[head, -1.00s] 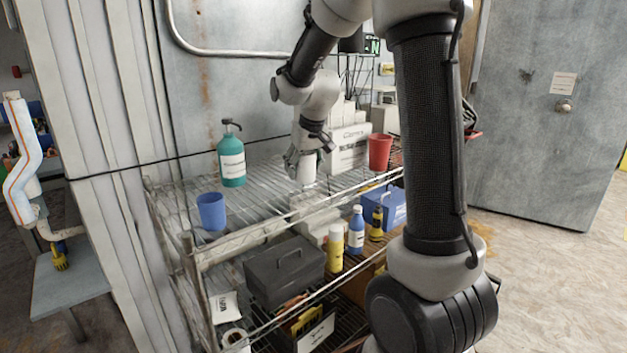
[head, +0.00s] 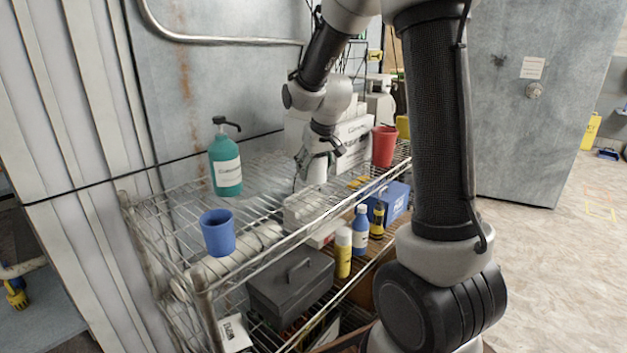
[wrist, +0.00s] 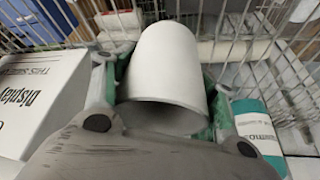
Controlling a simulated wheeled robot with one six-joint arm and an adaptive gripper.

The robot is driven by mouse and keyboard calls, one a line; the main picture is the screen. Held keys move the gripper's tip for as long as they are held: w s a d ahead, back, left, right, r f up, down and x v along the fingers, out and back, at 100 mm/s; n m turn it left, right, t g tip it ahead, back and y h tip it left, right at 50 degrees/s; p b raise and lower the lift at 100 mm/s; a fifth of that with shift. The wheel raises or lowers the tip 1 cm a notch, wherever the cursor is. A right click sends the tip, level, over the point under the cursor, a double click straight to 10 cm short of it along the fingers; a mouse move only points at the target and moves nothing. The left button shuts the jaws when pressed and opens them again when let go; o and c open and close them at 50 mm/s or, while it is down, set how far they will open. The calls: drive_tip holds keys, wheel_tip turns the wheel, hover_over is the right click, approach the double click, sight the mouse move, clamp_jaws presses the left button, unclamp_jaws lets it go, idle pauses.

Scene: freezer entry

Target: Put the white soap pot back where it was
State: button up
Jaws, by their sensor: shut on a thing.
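My gripper (head: 318,160) is shut on the white soap pot (head: 316,174) over the top wire shelf (head: 165,205), near the white boxes. In the wrist view the pot (wrist: 168,62) lies between the two fingers (wrist: 165,98) and fills the middle of the picture. In the head view only a small part of the pot shows below the fingers. I cannot tell whether its base touches the shelf.
On the top shelf stand a teal pump bottle (head: 226,165), a blue cup (head: 218,233), a red cup (head: 384,146) and a white box (head: 355,142). Bottles and a dark toolbox (head: 290,285) are below. Bare wire lies between teal bottle and gripper.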

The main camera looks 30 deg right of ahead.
sight(313, 178)
drive_tip(key=shift+f, duration=1.8)
drive_tip(key=shift+f, duration=0.1)
drive_tip(key=o, duration=1.2)
drive_tip(key=shift+c, duration=0.2)
drive_tip(key=v, duration=1.2)
drive_tip(key=s+r, duration=0.3)
drive_tip(key=s, duration=2.3)
drive_tip(key=shift+a, duration=0.15)
drive_tip(key=shift+r, duration=0.15)
